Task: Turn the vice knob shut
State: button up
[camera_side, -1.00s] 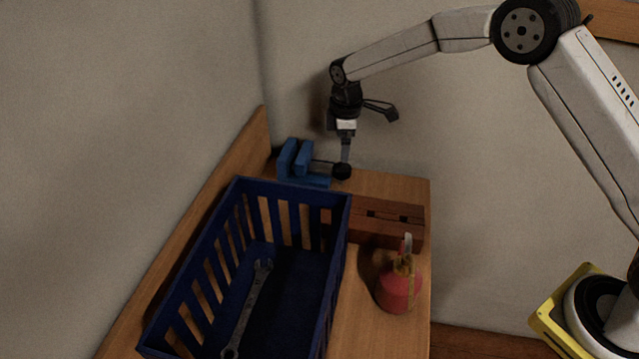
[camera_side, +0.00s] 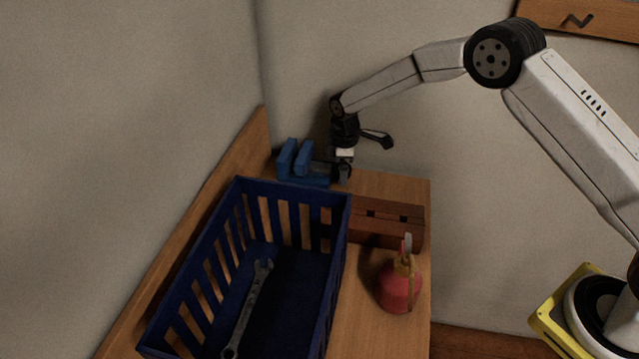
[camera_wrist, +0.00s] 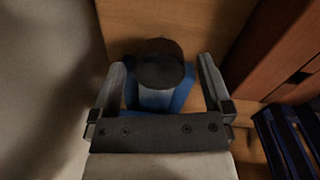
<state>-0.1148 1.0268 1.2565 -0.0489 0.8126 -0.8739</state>
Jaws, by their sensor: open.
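The blue vice (camera_side: 302,163) stands at the far end of the wooden bench, against the back wall. In the wrist view its blue body (camera_wrist: 158,98) shows below the round dark knob (camera_wrist: 160,64). My gripper (camera_side: 345,175) is lowered at the right end of the vice. In the wrist view my gripper (camera_wrist: 162,72) is open, with one finger on each side of the knob. A gap shows between each finger and the knob. In the side view the knob is mostly hidden by my gripper.
A blue slatted crate (camera_side: 185,252) holding a wrench (camera_side: 249,305) stands in front of the vice. A reddish-brown wooden box (camera_side: 385,224) and a red oil can (camera_side: 399,288) stand to the right. Walls close in behind and at left.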

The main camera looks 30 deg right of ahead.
jog(key=c, duration=1.2)
jog(key=shift+m, duration=0.5)
jog(key=m, duration=0.8)
jog(key=shift+m, duration=0.3)
